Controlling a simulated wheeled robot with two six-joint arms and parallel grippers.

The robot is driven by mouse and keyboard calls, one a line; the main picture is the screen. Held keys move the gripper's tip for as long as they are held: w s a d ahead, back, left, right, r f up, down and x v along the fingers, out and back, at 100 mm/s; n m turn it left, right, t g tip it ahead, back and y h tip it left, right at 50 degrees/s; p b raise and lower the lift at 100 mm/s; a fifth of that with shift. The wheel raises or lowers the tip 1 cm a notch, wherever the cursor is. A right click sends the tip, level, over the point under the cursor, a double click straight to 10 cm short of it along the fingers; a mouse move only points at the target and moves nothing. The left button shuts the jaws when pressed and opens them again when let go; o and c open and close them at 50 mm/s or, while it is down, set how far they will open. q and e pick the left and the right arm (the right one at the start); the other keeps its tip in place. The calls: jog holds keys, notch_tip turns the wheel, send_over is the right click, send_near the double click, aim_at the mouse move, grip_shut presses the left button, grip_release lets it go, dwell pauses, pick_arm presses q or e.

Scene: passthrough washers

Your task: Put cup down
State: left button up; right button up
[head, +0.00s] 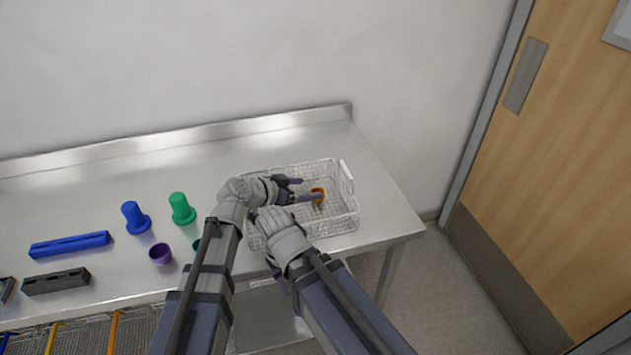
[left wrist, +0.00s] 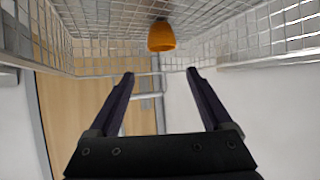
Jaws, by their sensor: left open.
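An orange cup (head: 318,196) is inside the wire basket (head: 349,219) on the metal table. My left gripper (head: 308,189) is open over the basket, and one finger overlaps the cup in the head view. In the left wrist view the orange cup (left wrist: 161,37) appears beyond the two spread dark fingertips (left wrist: 160,73), apart from both, with nothing between the fingers. The wire mesh is behind it. My right arm comes in beside the left one at the basket's front; its fingers are largely hidden, so their opening is unclear.
A blue bar (head: 70,244) and a dark block (head: 56,281) lie farther left. A wall backs the table; a wooden door (head: 560,150) is at right.

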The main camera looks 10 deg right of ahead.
pick_arm(q)
jog(key=p+v, duration=0.2)
jog(key=v, duration=0.3)
jog(key=shift+s+a+r, duration=0.1)
jog(key=shift+a+r, duration=0.1)
jog(key=shift+a, duration=0.15)
